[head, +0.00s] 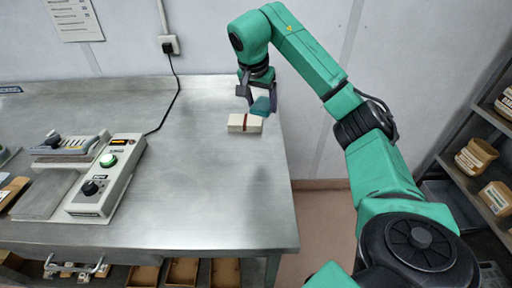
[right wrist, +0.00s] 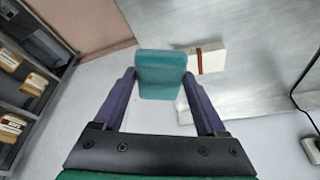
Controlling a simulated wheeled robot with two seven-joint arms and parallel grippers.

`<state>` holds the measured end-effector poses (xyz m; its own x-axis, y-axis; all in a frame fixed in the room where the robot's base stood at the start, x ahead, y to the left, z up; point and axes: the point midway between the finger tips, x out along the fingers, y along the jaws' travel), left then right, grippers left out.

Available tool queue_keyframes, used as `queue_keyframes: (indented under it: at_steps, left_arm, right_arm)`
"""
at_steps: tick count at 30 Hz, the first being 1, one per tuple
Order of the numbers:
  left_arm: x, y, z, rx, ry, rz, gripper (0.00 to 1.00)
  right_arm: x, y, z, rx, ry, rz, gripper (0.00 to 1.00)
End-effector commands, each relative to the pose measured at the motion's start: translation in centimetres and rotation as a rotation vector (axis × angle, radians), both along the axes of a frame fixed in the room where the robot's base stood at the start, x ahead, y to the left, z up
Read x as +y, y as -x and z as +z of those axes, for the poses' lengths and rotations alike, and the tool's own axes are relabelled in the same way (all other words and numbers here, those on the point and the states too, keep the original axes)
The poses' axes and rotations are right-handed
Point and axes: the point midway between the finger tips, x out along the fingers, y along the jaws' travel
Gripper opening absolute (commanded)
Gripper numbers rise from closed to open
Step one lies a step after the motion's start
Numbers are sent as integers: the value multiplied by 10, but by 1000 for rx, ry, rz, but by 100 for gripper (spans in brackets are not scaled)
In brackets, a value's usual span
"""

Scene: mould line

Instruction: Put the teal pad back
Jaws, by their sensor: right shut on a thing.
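The teal pad (head: 263,107) is held between the fingers of my right gripper (head: 258,98) near the far right corner of the steel table. In the right wrist view the pad (right wrist: 160,68) sits upright between the two dark fingers of the gripper (right wrist: 160,78). A pale block with a red-brown band (head: 238,122) lies on the table just in front of the pad. It also shows beside the pad in the right wrist view (right wrist: 212,60). Whether the pad touches the table or the block I cannot tell. My left gripper is not in view.
A control box (head: 122,160) with a lit green button and a black knob stands on the steel table (head: 215,200) at left. The table's middle is clear. Shelves (head: 465,150) with containers stand at right.

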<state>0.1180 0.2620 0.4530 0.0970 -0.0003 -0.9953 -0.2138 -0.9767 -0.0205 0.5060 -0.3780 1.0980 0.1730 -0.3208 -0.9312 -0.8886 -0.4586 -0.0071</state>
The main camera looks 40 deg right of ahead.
Motion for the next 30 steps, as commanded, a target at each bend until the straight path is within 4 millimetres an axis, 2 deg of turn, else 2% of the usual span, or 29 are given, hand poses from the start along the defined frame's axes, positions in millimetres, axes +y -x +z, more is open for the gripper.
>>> queue_keyframes:
  at_steps: [1, 4, 5, 9, 15, 19, 28, 29, 30]
  left_arm:
    - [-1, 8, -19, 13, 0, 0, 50]
    - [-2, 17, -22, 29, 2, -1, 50]
    - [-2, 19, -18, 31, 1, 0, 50]
    - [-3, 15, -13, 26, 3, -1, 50]
    - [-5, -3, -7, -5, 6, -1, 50]
    - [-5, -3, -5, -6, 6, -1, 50]
    - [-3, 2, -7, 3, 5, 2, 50]
    - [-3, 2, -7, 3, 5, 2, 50]
    - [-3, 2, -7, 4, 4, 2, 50]
  right_arm:
    - [1, 0, -30, 6, -2, 4, 4]
    - [1, 1, -59, 8, -1, 3, 4]
    - [1, 1, -66, 7, 0, 4, 4]
    - [1, 1, -105, 5, 0, 4, 4]
    - [1, 1, -140, 3, -1, 3, 4]
    - [1, 1, -160, 0, 0, 4, 4]
    - [1, 0, -164, -2, 1, 4, 4]
    - [1, 0, -164, -2, 1, 4, 81]
    - [1, 0, -164, -2, 0, 4, 97]
